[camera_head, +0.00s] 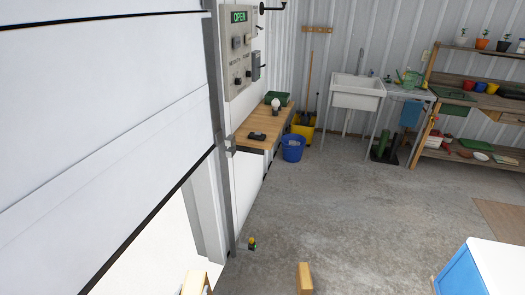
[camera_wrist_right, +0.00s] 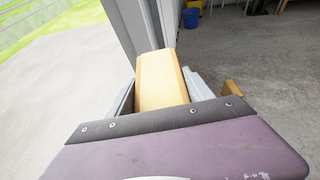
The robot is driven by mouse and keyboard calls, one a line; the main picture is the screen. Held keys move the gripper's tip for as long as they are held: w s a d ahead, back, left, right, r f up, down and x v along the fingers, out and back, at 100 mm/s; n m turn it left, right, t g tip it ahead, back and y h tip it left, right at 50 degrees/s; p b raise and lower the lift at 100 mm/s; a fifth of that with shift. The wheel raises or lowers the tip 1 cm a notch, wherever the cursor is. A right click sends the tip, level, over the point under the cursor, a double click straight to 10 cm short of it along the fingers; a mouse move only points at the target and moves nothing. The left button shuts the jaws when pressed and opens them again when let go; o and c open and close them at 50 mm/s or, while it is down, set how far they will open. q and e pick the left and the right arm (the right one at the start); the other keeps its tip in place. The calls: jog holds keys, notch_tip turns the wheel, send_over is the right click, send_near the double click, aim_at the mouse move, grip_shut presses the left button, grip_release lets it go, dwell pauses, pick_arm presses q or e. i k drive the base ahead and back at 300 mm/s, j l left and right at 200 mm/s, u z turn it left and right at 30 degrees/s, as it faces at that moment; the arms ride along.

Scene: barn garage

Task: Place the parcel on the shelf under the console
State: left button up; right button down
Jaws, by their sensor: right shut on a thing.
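My right gripper (camera_wrist_right: 160,85) is shut on a tan box-shaped thing, likely the parcel (camera_wrist_right: 162,74); grey finger parts flank it in the right wrist view. In the head view, one tan piece (camera_head: 195,284) and another (camera_head: 304,278) are cut off at the bottom edge; I cannot tell which is held. The grey console (camera_head: 239,50) with a lit OPEN sign hangs on the wall. Under it is the wooden shelf (camera_head: 252,143), well ahead of the gripper. My left gripper is not in view.
The shelf carries a dark device (camera_head: 257,136), a light bulb-like object (camera_head: 275,104) and a green case (camera_head: 277,98). A blue bucket (camera_head: 293,147) and a yellow bucket (camera_head: 303,126) stand beyond. A large white door panel (camera_head: 100,110) fills the left. The concrete floor is mostly clear.

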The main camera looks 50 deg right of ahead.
aim_at(259, 130)
jog(key=l, duration=0.55)
jog(key=k+l+u, duration=0.15)
jog(key=l, duration=0.9)
jog(key=l+u, duration=0.1)
jog(key=l, duration=0.45)
jog(key=k+l, duration=0.15)
jog(key=l, duration=0.35)
jog(key=k+l+u, duration=0.15)
jog(key=l, duration=0.9)
jog(key=k+l+u, duration=0.1)
jog(key=l, duration=0.4)
jog(key=l+u, duration=0.25)
jog(key=l, duration=2.15)
jog(key=i, duration=0.05)
